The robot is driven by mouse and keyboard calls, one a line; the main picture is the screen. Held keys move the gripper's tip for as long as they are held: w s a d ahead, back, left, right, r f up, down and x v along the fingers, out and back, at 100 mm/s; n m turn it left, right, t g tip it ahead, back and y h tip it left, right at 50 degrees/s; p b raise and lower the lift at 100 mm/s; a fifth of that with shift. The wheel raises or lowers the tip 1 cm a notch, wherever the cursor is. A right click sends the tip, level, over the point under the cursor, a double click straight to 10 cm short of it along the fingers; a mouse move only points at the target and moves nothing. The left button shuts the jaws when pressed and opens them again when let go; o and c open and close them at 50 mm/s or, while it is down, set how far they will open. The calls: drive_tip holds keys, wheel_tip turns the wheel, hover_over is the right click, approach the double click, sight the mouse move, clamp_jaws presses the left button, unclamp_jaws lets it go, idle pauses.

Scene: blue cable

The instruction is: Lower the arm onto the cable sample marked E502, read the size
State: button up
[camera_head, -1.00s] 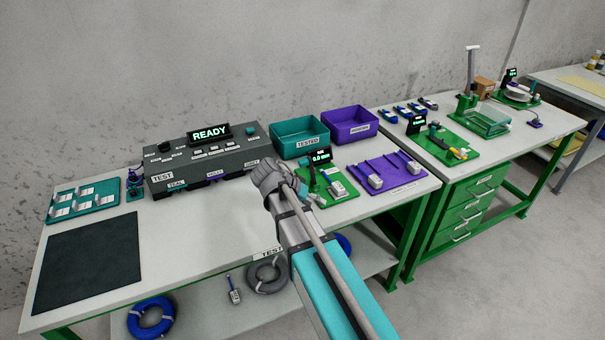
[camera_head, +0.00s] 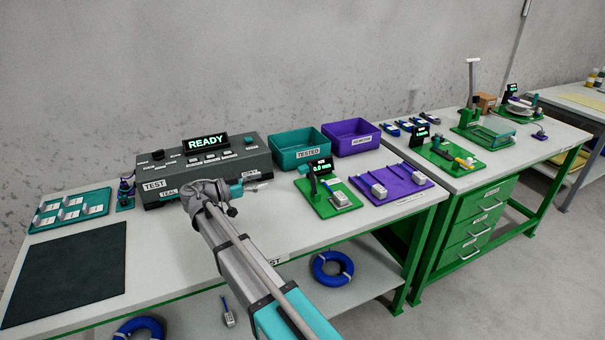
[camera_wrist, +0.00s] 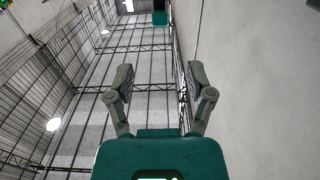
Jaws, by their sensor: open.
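My gripper (camera_wrist: 163,85) is open and empty in the wrist view, its two fingers apart against the ceiling and wall. In the head view, my gripper (camera_head: 258,181) is small, in front of the test box, left of a green gauge stand (camera_head: 318,208). The stand carries a lit display (camera_head: 320,166) and a dark upright arm (camera_head: 312,184). A small grey labelled block (camera_head: 341,199) lies on its base. A second green stand (camera_head: 465,166) with a display is on the right bench. The sample marked E502 cannot be told apart; the small labels are unreadable.
A grey test box (camera_head: 205,172) reads READY. A teal TESTED bin (camera_head: 298,151) and a purple bin (camera_head: 351,138) stand behind the gauge; a purple fixture (camera_head: 400,190) is to its right. A teal sample rack (camera_head: 68,211) is at left. A black mat (camera_head: 65,272) lies clear.

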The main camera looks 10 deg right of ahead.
sight(299, 171)
drive_tip(key=shift+d, duration=0.2)
drive_tip(key=x, duration=1.3)
drive_tip(key=shift+w+d, duration=0.1)
drive_tip(key=shift+d, duration=0.1)
clamp_jaws()
idle(0.3)
